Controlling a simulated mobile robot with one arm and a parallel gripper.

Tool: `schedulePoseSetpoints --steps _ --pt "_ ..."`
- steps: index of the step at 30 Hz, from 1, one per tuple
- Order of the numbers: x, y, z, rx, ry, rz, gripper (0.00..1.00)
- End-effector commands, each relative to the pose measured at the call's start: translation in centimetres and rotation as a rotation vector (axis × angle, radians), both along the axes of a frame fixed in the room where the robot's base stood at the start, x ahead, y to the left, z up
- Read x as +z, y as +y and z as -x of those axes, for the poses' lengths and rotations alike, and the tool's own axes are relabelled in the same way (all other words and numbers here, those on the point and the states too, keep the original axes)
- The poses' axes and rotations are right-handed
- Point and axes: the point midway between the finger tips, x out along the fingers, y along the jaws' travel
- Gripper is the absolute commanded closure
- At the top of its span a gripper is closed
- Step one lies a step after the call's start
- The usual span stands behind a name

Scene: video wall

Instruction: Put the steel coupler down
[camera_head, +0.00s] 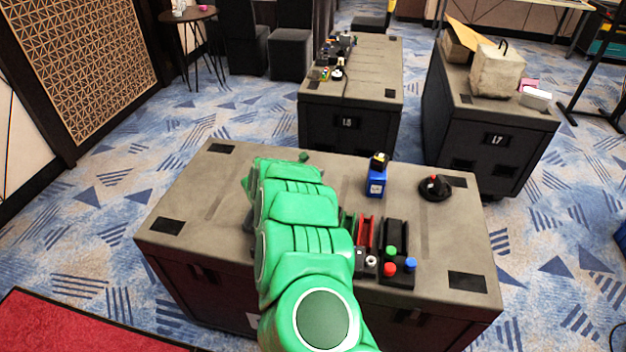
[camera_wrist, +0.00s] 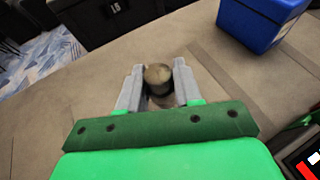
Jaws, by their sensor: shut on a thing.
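The steel coupler (camera_wrist: 158,77) is a short, dull grey-brown cylinder in the wrist view. It sits between the two grey fingers of my gripper (camera_wrist: 158,70), which is shut on it. Its round end shows; its lower part is shadowed and partly hidden. Behind it is the grey-tan top of the near case (camera_wrist: 90,93), which also shows in the head view (camera_head: 205,190). I cannot tell whether the coupler touches this top. In the head view my green arm hides the gripper and the coupler.
On the near case stand a blue box (camera_head: 376,184) with a dark and yellow top, a black round thing with a red knob (camera_head: 435,187), and dark racks with coloured buttons (camera_head: 395,262) at the front. The left of the top is clear. Two more cases stand behind.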

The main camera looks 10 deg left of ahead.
Motion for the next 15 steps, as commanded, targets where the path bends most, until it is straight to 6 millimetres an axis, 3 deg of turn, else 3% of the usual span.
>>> schedulePoseSetpoints --steps 10,15 --pt "-0.8 0.2 -0.5 -0.001 -0.001 0.002 0.97" --pt "-2.4 0.3 -0.6 -0.001 0.000 0.004 0.97"
